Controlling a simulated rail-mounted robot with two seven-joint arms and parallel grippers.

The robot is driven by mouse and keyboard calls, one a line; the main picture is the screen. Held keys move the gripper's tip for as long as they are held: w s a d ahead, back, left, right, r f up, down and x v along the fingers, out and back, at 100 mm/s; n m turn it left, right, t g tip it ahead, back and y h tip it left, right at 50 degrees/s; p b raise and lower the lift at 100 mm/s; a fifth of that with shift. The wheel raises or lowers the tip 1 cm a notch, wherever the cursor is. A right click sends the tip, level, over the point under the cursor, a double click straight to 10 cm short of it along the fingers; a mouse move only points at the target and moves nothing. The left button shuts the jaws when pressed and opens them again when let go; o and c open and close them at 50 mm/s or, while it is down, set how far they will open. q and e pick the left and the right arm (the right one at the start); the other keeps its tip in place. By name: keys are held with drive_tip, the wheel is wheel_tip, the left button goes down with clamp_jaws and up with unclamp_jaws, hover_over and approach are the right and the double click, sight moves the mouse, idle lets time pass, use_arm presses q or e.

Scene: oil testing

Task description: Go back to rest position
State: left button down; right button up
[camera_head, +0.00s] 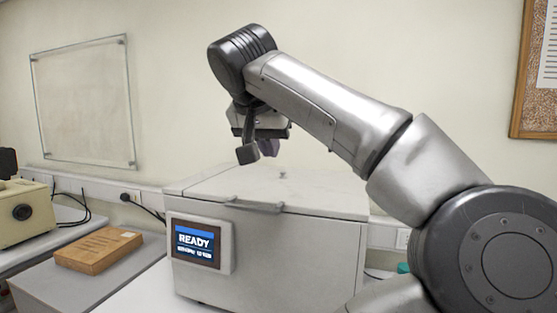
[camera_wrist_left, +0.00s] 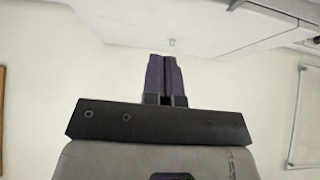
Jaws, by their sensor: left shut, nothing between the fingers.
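My left gripper (camera_head: 268,149) is in the air above the lid of a white machine (camera_head: 265,250). Its arm is raised and bent, with the big joint at the lower right of the head view. In the left wrist view, the dark purple fingers of the left gripper (camera_wrist_left: 164,60) are together with nothing between them. The lid (camera_head: 285,190) looks closed, and a gap shows between it and the gripper. My right gripper does not show in either view.
A screen (camera_head: 196,243) on the machine's front reads READY. A wooden box (camera_head: 98,250) lies on a grey surface at the left, beside a beige device (camera_head: 22,213). A clear panel (camera_head: 83,100) and a cork board (camera_head: 535,110) hang on the wall.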

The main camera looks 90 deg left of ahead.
use_arm(q)
drive_tip(key=shift+s+d+r, duration=0.2)
drive_tip(key=shift+d+r, duration=0.2)
drive_tip(key=shift+r, duration=0.2)
